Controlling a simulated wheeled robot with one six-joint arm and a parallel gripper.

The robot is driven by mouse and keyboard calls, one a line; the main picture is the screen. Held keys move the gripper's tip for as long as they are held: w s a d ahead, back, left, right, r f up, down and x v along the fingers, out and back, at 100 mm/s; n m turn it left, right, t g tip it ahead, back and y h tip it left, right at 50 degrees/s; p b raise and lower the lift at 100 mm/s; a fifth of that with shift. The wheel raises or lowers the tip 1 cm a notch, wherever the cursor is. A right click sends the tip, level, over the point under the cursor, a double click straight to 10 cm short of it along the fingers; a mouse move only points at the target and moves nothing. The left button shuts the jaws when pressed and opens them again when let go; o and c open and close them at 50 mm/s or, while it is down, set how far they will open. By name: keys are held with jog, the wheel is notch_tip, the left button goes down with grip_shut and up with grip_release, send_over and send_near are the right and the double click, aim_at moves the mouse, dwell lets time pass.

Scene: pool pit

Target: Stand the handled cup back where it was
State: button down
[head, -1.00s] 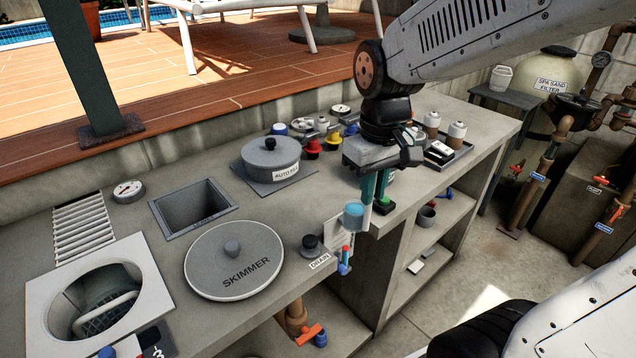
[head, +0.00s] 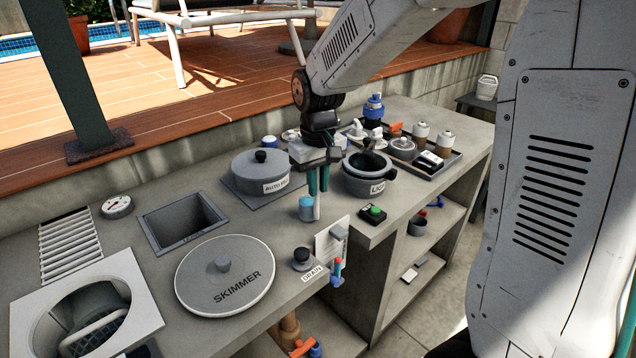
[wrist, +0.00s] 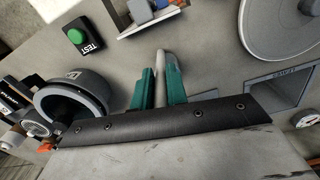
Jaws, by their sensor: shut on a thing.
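The handled cup (head: 306,208) is small, with light-blue sides, and looks upright. A pale grey upright strip, which looks like its handle, runs along its right side up into my jaws. My gripper (head: 318,190) is shut on that strip, teal fingers pointing down. The cup is over the counter between the AUTO-FILL pot and the front panel; I cannot tell whether its base touches the counter. In the wrist view the pale strip (wrist: 161,72) stands between the teal fingers of my gripper (wrist: 160,82); the cup body is mostly hidden there.
The AUTO-FILL pot (head: 262,172) is behind left, a labelled grey pot (head: 369,175) close right. The TEST button box (head: 373,213), DRAIN knob (head: 301,258) and SKIMMER lid (head: 225,275) are nearby. A tray (head: 447,163) holds several items. Bare counter lies left of the cup.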

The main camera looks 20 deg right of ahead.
jog(key=shift+f, duration=0.2)
jog(key=c, duration=1.4)
grip_release()
notch_tip(320, 180, up, 12)
jog(key=shift+r, duration=0.2)
jog(key=shift+m+t, duration=0.6)
jog(key=shift+m, duration=0.3)
jog(key=s+f, duration=0.1)
jog(key=s, duration=0.8)
jog(key=s+d, duration=0.1)
jog(key=s, duration=0.8)
jog(key=s+d+f, duration=0.1)
jog(key=s, duration=0.7)
jog(key=shift+s+f, duration=0.3)
jog(key=shift+s, duration=0.1)
